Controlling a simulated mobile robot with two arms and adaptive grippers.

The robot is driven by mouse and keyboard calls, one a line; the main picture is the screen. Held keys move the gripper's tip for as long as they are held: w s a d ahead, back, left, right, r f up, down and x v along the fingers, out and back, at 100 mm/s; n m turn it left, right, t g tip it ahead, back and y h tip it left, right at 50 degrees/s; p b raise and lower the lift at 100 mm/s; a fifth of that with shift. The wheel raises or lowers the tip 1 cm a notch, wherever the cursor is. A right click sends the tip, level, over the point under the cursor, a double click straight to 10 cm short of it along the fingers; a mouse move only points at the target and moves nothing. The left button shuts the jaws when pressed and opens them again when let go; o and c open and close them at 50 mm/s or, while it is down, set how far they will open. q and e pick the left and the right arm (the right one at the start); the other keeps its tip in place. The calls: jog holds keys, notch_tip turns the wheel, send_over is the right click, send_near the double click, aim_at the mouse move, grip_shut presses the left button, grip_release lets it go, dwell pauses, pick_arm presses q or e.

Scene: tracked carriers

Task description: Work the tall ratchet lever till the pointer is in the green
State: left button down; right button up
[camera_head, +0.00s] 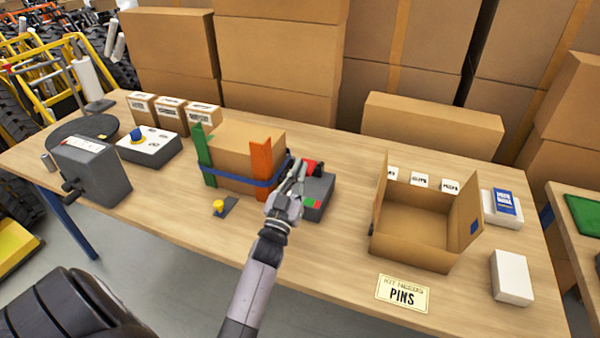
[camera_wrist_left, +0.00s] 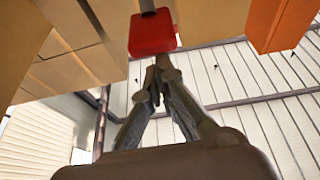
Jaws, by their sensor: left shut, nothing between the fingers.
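A dark grey ratchet box (camera_head: 318,193) stands on the table beside a strapped carton. Its lever has a red handle (camera_head: 311,167), which the gripper partly covers. A small gauge (camera_head: 311,203) with green and red areas shows on the box; its pointer is too small to make out. My left gripper (camera_head: 301,166) is shut and empty, right at the red handle. In the left wrist view the red handle (camera_wrist_left: 152,34) is just beyond the shut fingertips (camera_wrist_left: 159,68); I cannot tell whether they touch. My right gripper is not in view.
The carton (camera_head: 242,150) has green and orange corner boards and a blue strap. A yellow knob (camera_head: 219,206) is left of the gripper. An open box (camera_head: 415,230) stands to the right, a grey crank unit (camera_head: 92,170) far left. The front table edge is mostly clear.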

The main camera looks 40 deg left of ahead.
pick_arm(q)
jog(key=shift+t+y, duration=0.3)
jog(key=shift+t, duration=0.3)
jog(key=f+b, duration=0.1)
jog(key=s+f+b, duration=0.1)
jog(key=b, duration=0.1)
jog(key=f+b, duration=0.1)
jog(key=f, duration=0.1)
jog(key=shift+s+d, duration=0.2)
jog(key=shift+s, duration=0.15)
jog(key=s+d, duration=0.3)
jog(key=s, duration=0.9)
jog(key=shift+s+f, duration=0.15)
jog(key=shift+s, duration=0.25)
